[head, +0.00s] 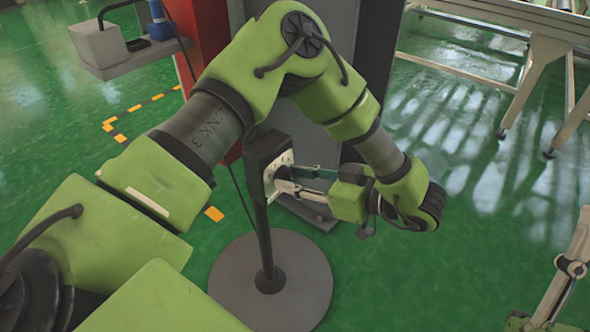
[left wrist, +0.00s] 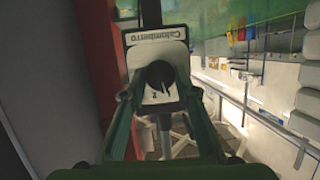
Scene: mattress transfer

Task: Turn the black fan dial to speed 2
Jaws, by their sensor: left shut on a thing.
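The black fan dial (left wrist: 160,75) sits on a white faceplate (left wrist: 158,58) with upside-down lettering in the left wrist view. In the head view the faceplate (head: 283,163) is on a black box (head: 266,147) atop a pole with a round base (head: 270,285). My left gripper (head: 279,187) reaches the faceplate from the right; its fingertips hide the dial there. In the left wrist view the left gripper's fingers (left wrist: 160,88) lie on both sides of the dial, shut on it. The speed marks are too small to read. Part of my right gripper (head: 571,268) shows at the lower right edge; its jaw state is unclear.
A tall grey cabinet (head: 335,60) with a red side stands close behind the pole. A shelf (head: 130,62) with a white box is at the upper left. A white-framed table (head: 530,75) stands at the upper right. Green floor is clear between.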

